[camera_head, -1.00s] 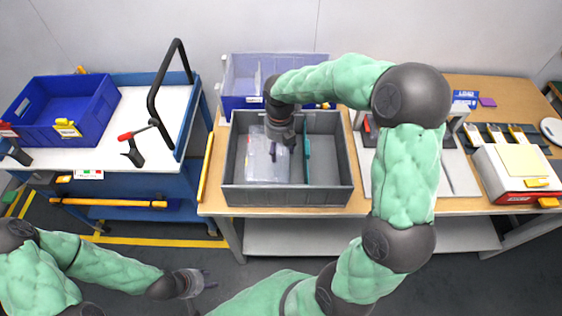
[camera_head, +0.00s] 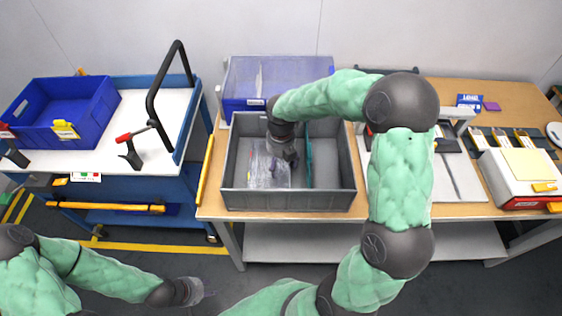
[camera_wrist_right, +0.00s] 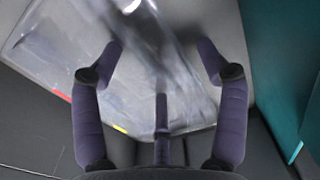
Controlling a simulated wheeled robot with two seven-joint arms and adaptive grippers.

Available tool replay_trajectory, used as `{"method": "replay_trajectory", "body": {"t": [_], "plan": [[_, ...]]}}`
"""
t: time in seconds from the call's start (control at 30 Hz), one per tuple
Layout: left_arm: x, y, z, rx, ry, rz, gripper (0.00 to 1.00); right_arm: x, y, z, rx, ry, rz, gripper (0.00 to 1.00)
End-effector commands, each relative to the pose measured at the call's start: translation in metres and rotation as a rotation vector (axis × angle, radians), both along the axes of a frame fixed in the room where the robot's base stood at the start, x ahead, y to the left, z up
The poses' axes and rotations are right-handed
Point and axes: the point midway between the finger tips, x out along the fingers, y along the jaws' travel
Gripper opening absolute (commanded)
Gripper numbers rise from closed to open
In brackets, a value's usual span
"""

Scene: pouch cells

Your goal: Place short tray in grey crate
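The grey crate (camera_head: 343,190) stands on the wooden bench, split by a teal divider (camera_head: 309,165). A clear plastic tray (camera_head: 262,172) lies in its left compartment; it also fills much of the right wrist view (camera_wrist_right: 60,60). My right gripper (camera_head: 287,163) is inside the crate opening, over the tray. In the wrist view its fingers (camera_wrist_right: 162,60) are spread apart above the tray, with nothing visibly gripped. My left gripper (camera_head: 203,291) hangs over the floor at lower left, away from the crate; its fingers are small and blurred but appear spread and empty.
A blue bin with a clear front (camera_head: 285,75) stands behind the crate. A blue cart (camera_head: 135,130) with a blue crate (camera_head: 80,100) is to the left. A white device (camera_head: 515,175) stands on the right. The crate's right compartment (camera_head: 333,160) looks empty.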

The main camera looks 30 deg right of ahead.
Motion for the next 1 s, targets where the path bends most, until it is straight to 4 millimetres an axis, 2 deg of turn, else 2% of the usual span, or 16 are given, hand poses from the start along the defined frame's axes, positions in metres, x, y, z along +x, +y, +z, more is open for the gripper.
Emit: {"method": "replay_trajectory", "body": {"t": [0.33, 0.47, 0.8, 1.0], "plan": [[0.0, 0.0, 0.0, 0.0, 0.0, 0.0, 0.4, 0.0, 0.0, 0.001, 0.0, 0.0, 0.0, 0.81], [0.0, 0.0, 0.004, 0.0, 0.0, 0.0, 0.4, 0.0, 0.0, 0.011, -0.001, -0.001, 0.001, 0.81], [0.0, 0.0, 0.031, 0.0, 0.0, 0.0, 0.4, 0.001, 0.0, 0.077, -0.001, -0.003, 0.0, 0.81], [0.0, 0.0, 0.041, 0.0, 0.0, 0.0, 0.4, 0.001, 0.0, 0.108, 0.0, -0.002, 0.001, 0.81]]}}
